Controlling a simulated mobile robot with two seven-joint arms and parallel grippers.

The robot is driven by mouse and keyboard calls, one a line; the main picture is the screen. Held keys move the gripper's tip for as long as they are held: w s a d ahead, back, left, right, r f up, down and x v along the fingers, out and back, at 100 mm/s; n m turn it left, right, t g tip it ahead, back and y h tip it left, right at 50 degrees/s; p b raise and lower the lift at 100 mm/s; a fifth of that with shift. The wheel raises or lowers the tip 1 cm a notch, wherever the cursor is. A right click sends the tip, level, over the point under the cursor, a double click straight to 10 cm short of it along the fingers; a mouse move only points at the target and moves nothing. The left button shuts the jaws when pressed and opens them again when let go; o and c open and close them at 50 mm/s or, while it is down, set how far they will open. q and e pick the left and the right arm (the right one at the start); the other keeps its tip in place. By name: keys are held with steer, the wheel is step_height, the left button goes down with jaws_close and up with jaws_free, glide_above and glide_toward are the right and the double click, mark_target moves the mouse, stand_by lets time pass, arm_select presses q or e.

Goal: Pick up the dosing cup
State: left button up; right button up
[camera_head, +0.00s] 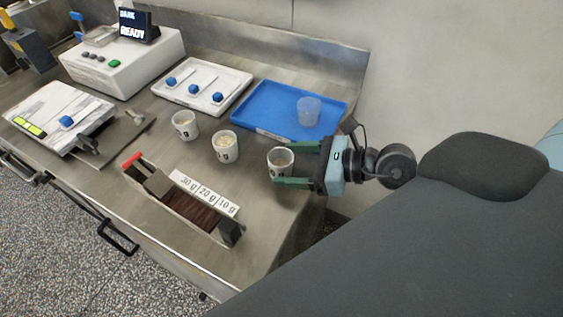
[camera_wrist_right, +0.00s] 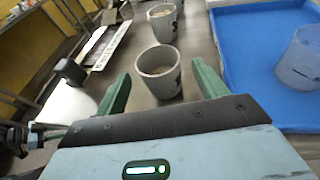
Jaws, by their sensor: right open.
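Three pale grey cups with dark marks and light contents stand in a slanting row on the steel counter: a left cup (camera_head: 185,125), a middle cup (camera_head: 225,147) and a right cup (camera_head: 279,163). A translucent cup (camera_head: 308,110) stands on the blue tray (camera_head: 262,101). I cannot tell by label which one is the dosing cup. My right gripper (camera_head: 286,166) is open, its green fingers reaching either side of the right cup. In the right wrist view that cup (camera_wrist_right: 158,72) stands upright between and slightly beyond the fingertips (camera_wrist_right: 160,84). My left gripper is not in view.
A dark sloped holder (camera_head: 185,210) with a "30 g, 20 g, 10 g" label (camera_head: 205,194) lies in front of the cups.

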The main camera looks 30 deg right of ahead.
mark_target(272, 161)
steer(key=x, duration=0.3)
steer(key=shift+w+a+r+p, duration=0.25)
steer(key=shift+w+r+p, duration=0.05)
steer(key=shift+w+p, duration=0.15)
steer(key=shift+w+a+f, duration=0.2)
steer(key=shift+a, duration=0.05)
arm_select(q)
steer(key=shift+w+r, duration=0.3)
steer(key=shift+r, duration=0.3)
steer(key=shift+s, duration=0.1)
